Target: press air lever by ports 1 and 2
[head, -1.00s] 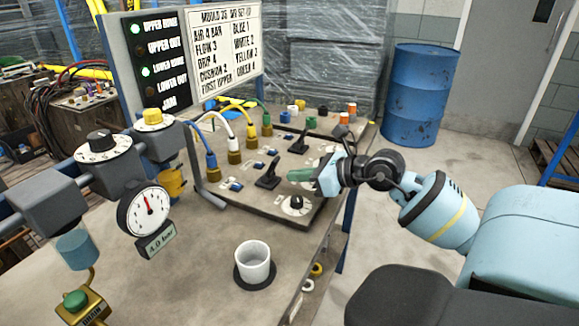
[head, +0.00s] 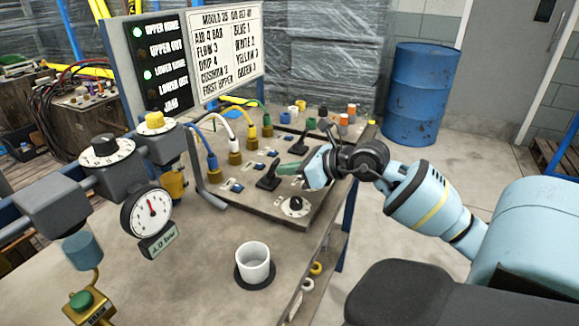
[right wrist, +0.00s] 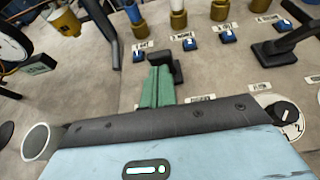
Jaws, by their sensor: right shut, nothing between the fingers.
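The black air lever (head: 267,178) nearer the blue and white hoses stands on the grey panel (head: 245,201). The blue hose's brass port (head: 211,174) and the white hose's brass port (head: 235,157) are behind and left of it. My right gripper (head: 286,168) is shut and empty, its green fingers just right of this lever. In the right wrist view the green fingers (right wrist: 159,75) point at the black lever (right wrist: 166,60) and partly overlap it. I cannot tell whether they touch. A second black lever (head: 301,143) stands farther back. My left gripper is not in view.
A white cup (head: 253,262) stands on a dark mat in front. A gauge (head: 147,211) and dial units are at the left. A round dial (head: 295,206) is at the panel's front right. A board with lit lamps (head: 158,65) stands behind. A blue drum (head: 421,93) is beyond.

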